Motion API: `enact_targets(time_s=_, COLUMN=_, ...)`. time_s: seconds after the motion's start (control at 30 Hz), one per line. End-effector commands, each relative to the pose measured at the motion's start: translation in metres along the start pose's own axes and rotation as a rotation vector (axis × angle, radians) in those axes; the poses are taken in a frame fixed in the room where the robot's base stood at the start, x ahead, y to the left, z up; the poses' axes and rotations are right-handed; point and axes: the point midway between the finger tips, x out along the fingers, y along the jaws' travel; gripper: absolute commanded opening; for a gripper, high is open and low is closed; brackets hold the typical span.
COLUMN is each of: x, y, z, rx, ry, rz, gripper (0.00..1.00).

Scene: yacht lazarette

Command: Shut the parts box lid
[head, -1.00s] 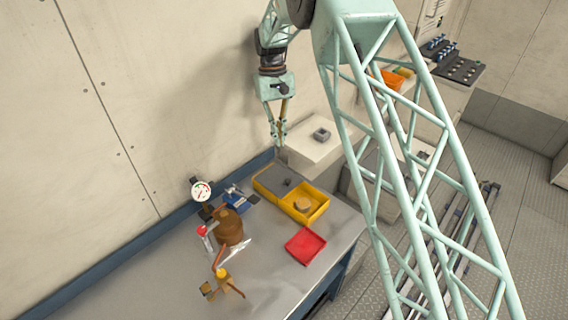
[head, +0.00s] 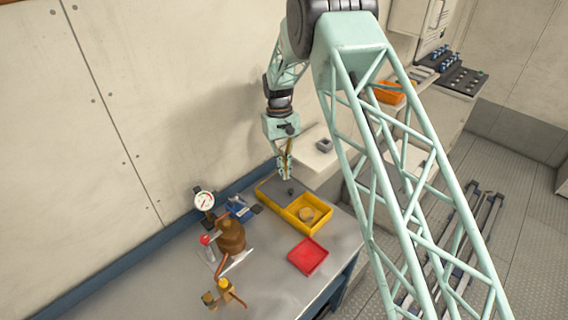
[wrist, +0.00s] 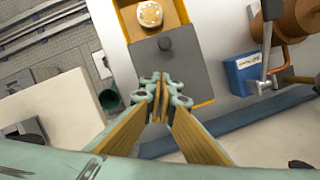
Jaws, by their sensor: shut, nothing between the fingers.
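The parts box (head: 309,227) is a yellow box on the grey bench. Its grey lid (head: 276,188) with a dark knob (head: 291,193) covers the half nearer the wall. The other half is open and shows a round tan part (head: 306,214). In the wrist view the lid (wrist: 180,75) is below the fingers, with the knob (wrist: 165,43) ahead of the tips and the tan part (wrist: 149,14) beyond. My gripper (head: 284,177) is shut and empty, over the lid's wall-side end. It also shows in the wrist view (wrist: 160,88). I cannot tell whether the tips touch the lid.
A red tray (head: 308,256) lies beside the box at the bench's front edge. A gauge (head: 204,201), a blue block (head: 241,209) and a brown copper-coloured fitting (head: 231,237) stand to the left. A pale block (head: 313,164) stands behind the bench's far end.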

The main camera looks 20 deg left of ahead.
Motion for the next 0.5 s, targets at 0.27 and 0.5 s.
enact_targets(time_s=0.27, x=0.008, y=0.0, z=0.023, rx=0.0, ry=0.0, rz=0.0, gripper=0.0)
enact_targets(time_s=0.5, x=0.013, y=0.0, z=0.034, rx=0.0, ry=0.001, rz=0.0, gripper=0.0)
